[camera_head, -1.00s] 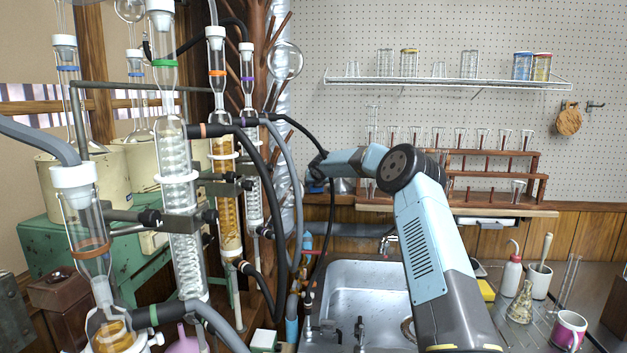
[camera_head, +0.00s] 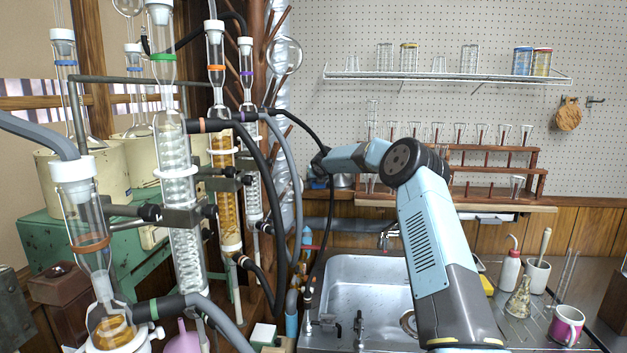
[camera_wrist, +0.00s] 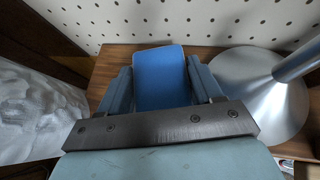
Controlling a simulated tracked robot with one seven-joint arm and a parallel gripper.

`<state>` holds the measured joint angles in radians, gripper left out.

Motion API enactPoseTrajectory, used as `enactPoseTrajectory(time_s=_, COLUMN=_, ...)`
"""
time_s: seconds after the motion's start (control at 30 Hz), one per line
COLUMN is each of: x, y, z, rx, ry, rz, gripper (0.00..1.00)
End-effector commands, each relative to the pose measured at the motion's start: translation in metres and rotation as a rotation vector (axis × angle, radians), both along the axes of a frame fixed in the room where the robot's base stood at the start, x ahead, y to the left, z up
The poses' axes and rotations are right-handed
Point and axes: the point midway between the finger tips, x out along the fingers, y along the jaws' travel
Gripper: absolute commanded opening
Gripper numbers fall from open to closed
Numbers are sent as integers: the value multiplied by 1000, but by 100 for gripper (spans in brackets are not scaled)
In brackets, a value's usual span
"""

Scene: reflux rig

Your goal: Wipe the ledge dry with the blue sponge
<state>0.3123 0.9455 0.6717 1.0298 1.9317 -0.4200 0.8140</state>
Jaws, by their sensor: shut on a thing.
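The blue sponge (camera_wrist: 160,75) sits between the two fingers of my gripper (camera_wrist: 161,88) in the wrist view. My gripper is shut on it. The sponge's far end points toward the pegboard wall, over the brown wooden ledge (camera_wrist: 112,62). I cannot tell whether the sponge touches the wood. Any wet patch on the ledge is not visible. In the head view my gripper (camera_head: 319,167) is small, at the back beside the silver duct, and the sponge there is hardly visible.
A crinkled silver duct (camera_wrist: 38,115) stands close on the left, and a shiny metal flared base (camera_wrist: 262,105) close on the right. The pegboard (camera_wrist: 220,22) rises behind. In the head view, glass condensers and black hoses crowd the left; the sink (camera_head: 365,285) lies below.

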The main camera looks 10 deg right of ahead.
Motion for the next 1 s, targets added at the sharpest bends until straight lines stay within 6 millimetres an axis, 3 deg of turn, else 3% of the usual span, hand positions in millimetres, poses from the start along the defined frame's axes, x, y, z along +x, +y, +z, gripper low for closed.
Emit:
enactPoseTrajectory(time_s=0.43, x=-6, y=-19, z=-3, rx=-1, ry=4, rz=-2, gripper=14)
enactPoseTrajectory(time_s=1.0, x=3, y=10, z=-3, rx=0, ry=3, rz=1, gripper=14)
